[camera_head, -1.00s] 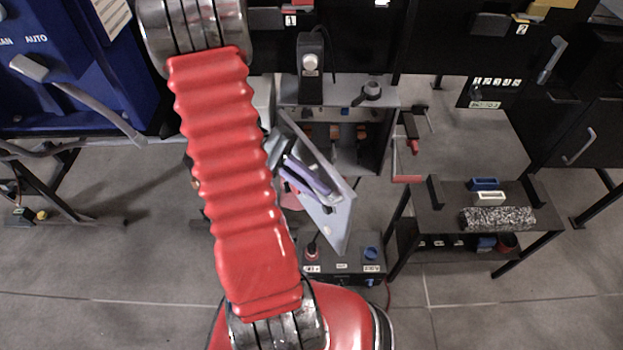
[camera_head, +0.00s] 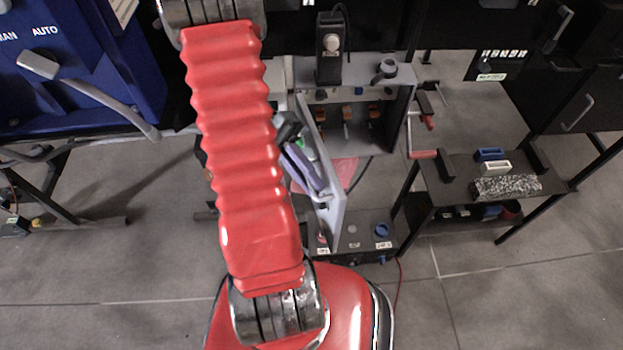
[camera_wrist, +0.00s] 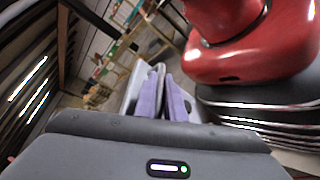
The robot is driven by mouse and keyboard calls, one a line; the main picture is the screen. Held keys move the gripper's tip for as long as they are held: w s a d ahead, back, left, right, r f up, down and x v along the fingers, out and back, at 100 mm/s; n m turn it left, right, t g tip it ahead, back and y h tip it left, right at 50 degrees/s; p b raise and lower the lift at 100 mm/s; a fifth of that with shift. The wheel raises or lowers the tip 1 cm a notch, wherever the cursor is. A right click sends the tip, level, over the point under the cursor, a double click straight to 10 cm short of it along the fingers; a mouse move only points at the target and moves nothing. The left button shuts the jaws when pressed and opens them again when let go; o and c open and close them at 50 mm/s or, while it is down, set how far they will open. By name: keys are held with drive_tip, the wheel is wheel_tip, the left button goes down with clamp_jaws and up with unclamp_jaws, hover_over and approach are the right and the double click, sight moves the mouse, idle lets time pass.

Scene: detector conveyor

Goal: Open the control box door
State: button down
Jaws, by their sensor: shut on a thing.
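The control box (camera_head: 392,105) is a grey open-fronted cabinet right of my red arm in the head view. Its grey door (camera_head: 337,208) hangs from the left side and stands swung open. Parts inside the box show, some of them orange. My gripper (camera_head: 322,188), with purple fingers, is shut at the door and lies against its left face. In the wrist view, the purple fingers (camera_wrist: 160,85) close on a narrow grey part of the door. My arm hides some of the hinge side, and the exact grip point is hard to see.
A small dark table (camera_head: 450,185) with blue, white and speckled blocks stands right of the box. A low grey unit with a blue knob (camera_head: 382,230) sits below the door. A blue cabinet (camera_head: 80,60) with a lever stands at left. Floor at front right is clear.

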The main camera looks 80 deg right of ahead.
drive_tip(key=shift+f, duration=0.15)
drive_tip(key=c, duration=2.2)
unclamp_jaws()
drive_tip(key=shift+o, duration=0.4)
drive_tip(key=shift+r, duration=0.2)
drive_tip(key=shift+r, duration=4.85)
drive_tip(key=shift+c, duration=0.4)
